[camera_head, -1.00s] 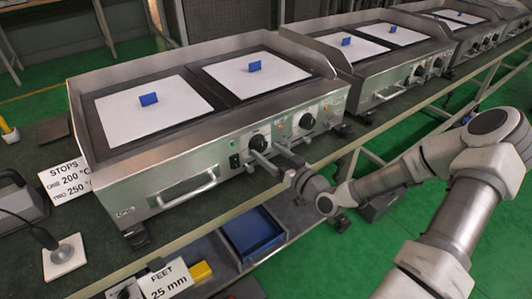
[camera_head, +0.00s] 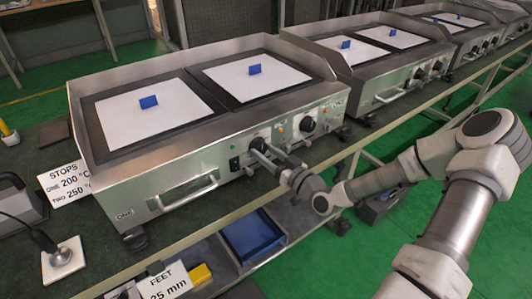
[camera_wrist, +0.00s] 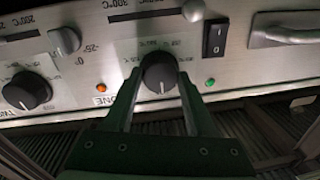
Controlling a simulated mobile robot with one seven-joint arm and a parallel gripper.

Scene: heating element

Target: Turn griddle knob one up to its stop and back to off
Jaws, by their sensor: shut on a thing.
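Griddle knob one is a round black knob (camera_wrist: 159,72) on the steel front panel, beside the label ONE. It sits between the two fingers of my gripper (camera_wrist: 160,77) in the wrist view. The fingers are shut on its sides. In the head view my gripper (camera_head: 265,150) reaches the front of the nearest griddle (camera_head: 180,155) and hides most of this knob. A pale pointer mark shows at the knob's lower edge in the wrist view. The printed scale around it is too blurred to read fully.
Knob two (camera_wrist: 27,90) is to the left in the wrist view. A black rocker switch (camera_wrist: 215,38), a green lamp (camera_wrist: 210,82) and an amber lamp (camera_wrist: 101,86) are nearby. A sign (camera_head: 68,184) reads stops, one 200 °C, two 250 °C. More griddles stand along the bench.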

